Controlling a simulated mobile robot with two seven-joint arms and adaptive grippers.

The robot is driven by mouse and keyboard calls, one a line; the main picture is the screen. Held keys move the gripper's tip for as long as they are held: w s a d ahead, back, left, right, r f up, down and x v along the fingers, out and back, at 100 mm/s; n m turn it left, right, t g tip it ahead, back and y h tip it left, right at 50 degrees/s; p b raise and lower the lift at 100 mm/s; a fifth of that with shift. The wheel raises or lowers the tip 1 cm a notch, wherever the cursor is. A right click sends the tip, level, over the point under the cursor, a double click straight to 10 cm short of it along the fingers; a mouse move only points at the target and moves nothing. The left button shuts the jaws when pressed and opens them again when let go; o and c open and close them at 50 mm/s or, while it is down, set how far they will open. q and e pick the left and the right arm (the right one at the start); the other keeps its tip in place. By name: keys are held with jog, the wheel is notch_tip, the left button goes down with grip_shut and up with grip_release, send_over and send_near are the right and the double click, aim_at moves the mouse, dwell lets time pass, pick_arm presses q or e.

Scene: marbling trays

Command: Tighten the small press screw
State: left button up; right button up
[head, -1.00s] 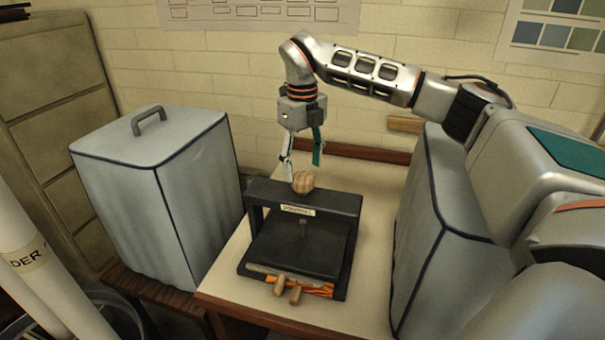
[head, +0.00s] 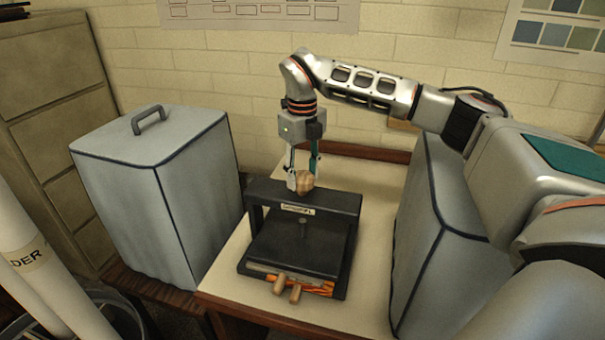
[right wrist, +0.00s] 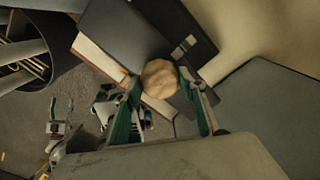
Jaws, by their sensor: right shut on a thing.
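The small black press (head: 300,245) stands on the pale table, with a label on its top crossbar. The press screw's round wooden knob (head: 306,182) sits above the crossbar. My right gripper (head: 302,184) points down from above and is shut on the knob, its fingers on either side of it. In the right wrist view, the knob (right wrist: 160,78) lies between the two green-backed fingertips, over the dark press.
A grey covered box (head: 150,190) with a handle stands left of the press, and another grey covered box (head: 435,230) stands close on its right. Wooden-handled tools (head: 285,285) lie at the press's front edge. A brick wall is behind.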

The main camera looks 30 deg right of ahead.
aim_at(303, 175)
jog(key=shift+m, duration=1.5)
jog(key=o, duration=1.1)
jog(key=shift+o, duration=0.2)
notch_tip(303, 175, up, 12)
